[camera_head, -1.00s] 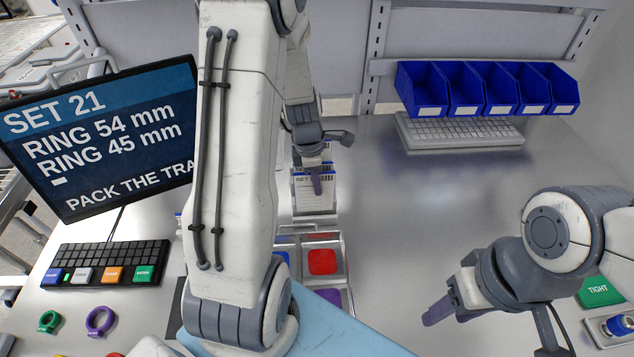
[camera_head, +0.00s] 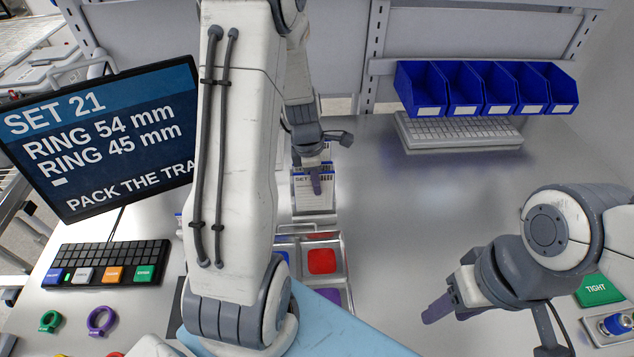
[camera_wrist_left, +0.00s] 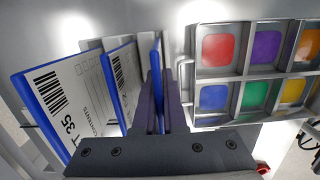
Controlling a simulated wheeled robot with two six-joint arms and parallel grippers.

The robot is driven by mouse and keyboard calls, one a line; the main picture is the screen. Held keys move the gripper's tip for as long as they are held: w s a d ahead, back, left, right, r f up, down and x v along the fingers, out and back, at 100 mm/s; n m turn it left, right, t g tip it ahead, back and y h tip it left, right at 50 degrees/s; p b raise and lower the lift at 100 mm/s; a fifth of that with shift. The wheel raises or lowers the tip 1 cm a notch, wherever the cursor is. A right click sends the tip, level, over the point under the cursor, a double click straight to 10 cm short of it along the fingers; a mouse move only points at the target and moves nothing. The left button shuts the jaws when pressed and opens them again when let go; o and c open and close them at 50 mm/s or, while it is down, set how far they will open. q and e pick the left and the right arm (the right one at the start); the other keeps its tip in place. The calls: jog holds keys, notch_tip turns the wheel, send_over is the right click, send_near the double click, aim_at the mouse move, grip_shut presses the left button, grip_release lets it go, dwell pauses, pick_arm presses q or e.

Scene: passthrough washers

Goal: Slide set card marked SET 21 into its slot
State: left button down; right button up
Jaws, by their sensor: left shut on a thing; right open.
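My left gripper (camera_wrist_left: 160,108) is shut on a blue-edged card (camera_wrist_left: 156,62), seen nearly edge-on in the left wrist view. In the head view my left gripper (camera_head: 315,182) is over the card rack at the back middle, and a white card marked SET (camera_head: 300,192) shows there; its number is too small to read. Two other blue-edged cards, one ending in 35 (camera_wrist_left: 62,112) and one behind it (camera_wrist_left: 122,78), lean left of the held card. Whether the held card is in a slot is hidden by the fingers. My right gripper (camera_head: 440,308) is open and empty at the right.
A metal tray with coloured compartments (camera_wrist_left: 240,70) lies close beside the held card. A monitor (camera_head: 100,140) reads SET 21, with a keypad (camera_head: 105,262) below it. Blue bins (camera_head: 485,88) and a keyboard (camera_head: 460,132) are at the back. The table's right middle is clear.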

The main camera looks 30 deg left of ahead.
pick_arm(q)
jog(key=shift+p, duration=0.3)
jog(key=shift+f+b, duration=1.35)
jog(key=shift+f, duration=0.75)
dwell(0.7)
jog(key=c, duration=0.9)
grip_release()
jog(key=shift+o, duration=0.3)
jog(key=o, duration=0.5)
